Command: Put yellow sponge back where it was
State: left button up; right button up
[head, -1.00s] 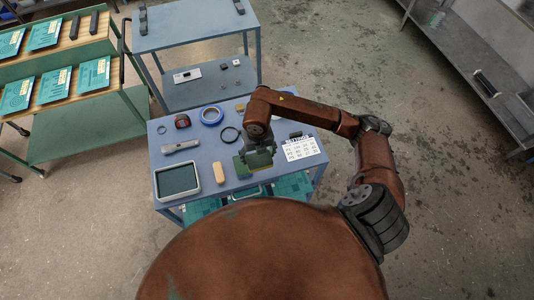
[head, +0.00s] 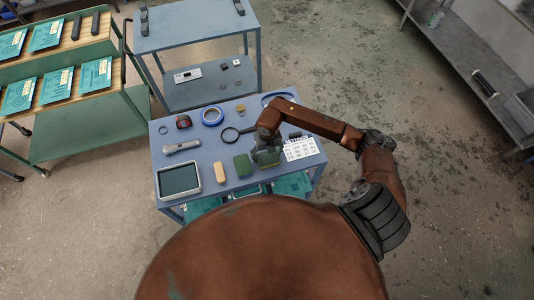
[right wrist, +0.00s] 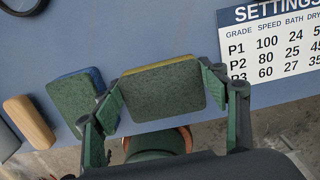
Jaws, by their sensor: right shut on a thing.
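My right gripper (head: 266,160) is low over the blue table, just left of the white settings card. In the right wrist view it (right wrist: 165,105) is shut on the yellow sponge (right wrist: 160,90), with a finger at each side. The sponge's dark green face fills the gap and a thin yellow layer shows along its top edge. I cannot tell whether the held sponge touches the table.
A tan block (head: 220,172) and a dark-screened tray (head: 160,194) are to the left. The settings card (head: 300,148) is close on the right. A magnifier (head: 230,134), blue tape roll (head: 212,115) and flashlight (head: 181,146) lie behind and left.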

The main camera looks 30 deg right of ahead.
aim_at(268, 156)
jog(key=shift+f, duration=0.15)
jog(key=o, duration=1.6)
jog(key=shift+c, duration=0.2)
jog(key=shift+r, duration=0.65)
notch_tip(268, 156, up, 11)
jog(key=b, duration=0.1)
jog(key=shift+s+b, duration=0.3)
jog(key=shift+s, duration=0.05)
